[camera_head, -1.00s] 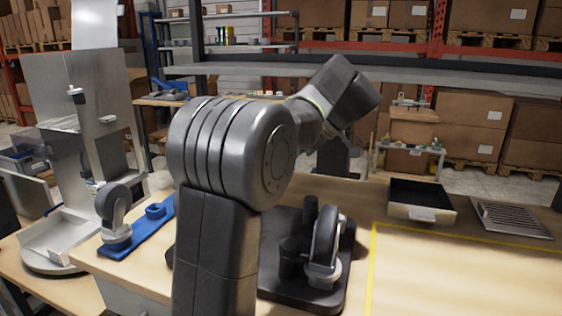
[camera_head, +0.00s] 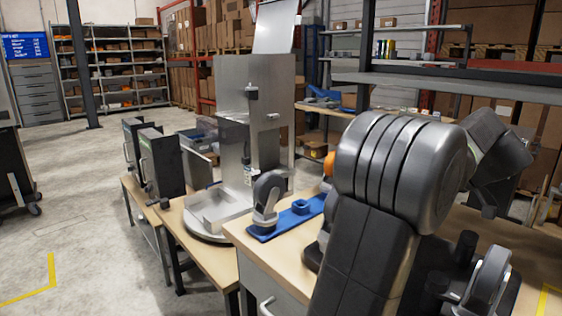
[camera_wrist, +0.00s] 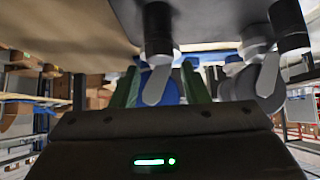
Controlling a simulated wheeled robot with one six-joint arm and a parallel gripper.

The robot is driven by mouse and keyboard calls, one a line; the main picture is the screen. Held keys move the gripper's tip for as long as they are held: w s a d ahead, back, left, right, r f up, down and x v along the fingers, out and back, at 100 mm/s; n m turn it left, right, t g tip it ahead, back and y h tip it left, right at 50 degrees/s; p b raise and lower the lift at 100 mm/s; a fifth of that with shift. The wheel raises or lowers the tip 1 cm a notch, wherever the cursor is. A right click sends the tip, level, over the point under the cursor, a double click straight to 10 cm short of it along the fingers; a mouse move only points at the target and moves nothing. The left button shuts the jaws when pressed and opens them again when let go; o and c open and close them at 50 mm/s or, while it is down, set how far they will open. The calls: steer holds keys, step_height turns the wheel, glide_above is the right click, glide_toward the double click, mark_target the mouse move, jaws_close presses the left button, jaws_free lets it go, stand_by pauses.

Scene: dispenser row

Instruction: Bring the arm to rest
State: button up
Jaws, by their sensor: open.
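My arm fills the right of the head view; my gripper is not visible there. In the wrist view my gripper (camera_wrist: 160,70) shows as two green fingers set apart, with nothing seen held between them. That view appears upside down, with the bench top along its upper edge. Caster wheels and dark upright pegs (camera_wrist: 290,28) show beyond the fingers, apart from them as far as I can tell. In the head view one caster (camera_head: 490,283) stands on a dark base at the lower right, partly hidden by my arm.
Another caster (camera_head: 266,200) stands at a blue holder (camera_head: 290,220) on the wooden bench. A grey metal dispenser stand (camera_head: 235,95) rises behind it. Two dark boxes with handles (camera_head: 160,163) stand on a lower bench to the left.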

steer(key=x, duration=0.3)
steer(key=shift+w+a+f, duration=0.2)
steer(key=shift+f, duration=0.05)
steer(key=shift+d, duration=0.1)
